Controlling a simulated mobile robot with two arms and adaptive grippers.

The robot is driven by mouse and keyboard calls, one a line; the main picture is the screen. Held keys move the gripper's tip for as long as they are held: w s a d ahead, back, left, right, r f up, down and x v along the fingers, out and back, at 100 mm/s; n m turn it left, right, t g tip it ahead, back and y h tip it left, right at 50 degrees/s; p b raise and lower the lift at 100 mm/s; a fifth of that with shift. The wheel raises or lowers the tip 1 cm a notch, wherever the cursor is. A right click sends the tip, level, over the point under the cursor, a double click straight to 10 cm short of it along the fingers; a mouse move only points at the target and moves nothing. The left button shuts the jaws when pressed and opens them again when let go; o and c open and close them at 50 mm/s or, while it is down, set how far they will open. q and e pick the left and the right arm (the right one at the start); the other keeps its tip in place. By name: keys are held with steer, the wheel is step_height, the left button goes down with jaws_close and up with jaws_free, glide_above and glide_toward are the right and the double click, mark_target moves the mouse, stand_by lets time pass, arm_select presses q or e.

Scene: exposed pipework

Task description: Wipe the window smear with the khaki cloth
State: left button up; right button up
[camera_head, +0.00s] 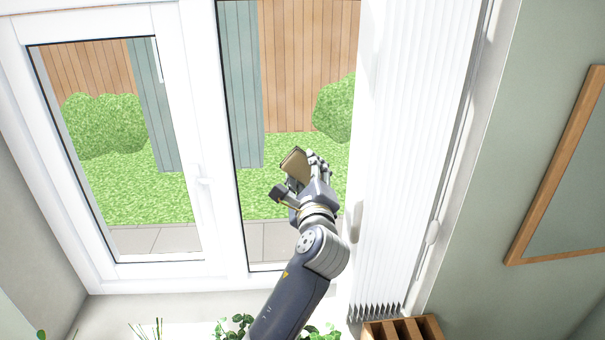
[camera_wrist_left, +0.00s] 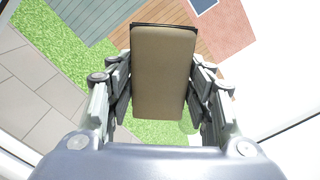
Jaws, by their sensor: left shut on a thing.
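The khaki cloth (camera_head: 293,160) is a flat, folded-looking pad in the head view, held up in front of the right-hand window pane (camera_head: 300,225). My left gripper (camera_head: 307,172) is shut on it. In the left wrist view the khaki cloth (camera_wrist_left: 163,72) sits between the two fingers of my left gripper (camera_wrist_left: 160,95), with a dark edge at its far end. I cannot tell whether the cloth touches the glass. No smear can be made out on the panes. My right gripper is not in view.
A white pleated blind (camera_head: 408,130) hangs right of the pane, close to my left arm. A window handle (camera_head: 205,181) sits on the frame at left. Green plants (camera_head: 238,325) and a wooden slatted object (camera_head: 402,329) stand below. A wood-framed panel (camera_head: 570,190) hangs at right.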

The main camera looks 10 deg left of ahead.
arm_select(q)
steer(key=shift+s+d+f, duration=0.2)
steer(key=shift+s, duration=0.55)
steer(key=v, duration=0.4)
steer(key=shift+r, duration=0.15)
steer(key=shift+s, duration=0.1)
steer(key=shift+s, duration=0.1)
steer(key=v, duration=0.3)
stand_by(0.4)
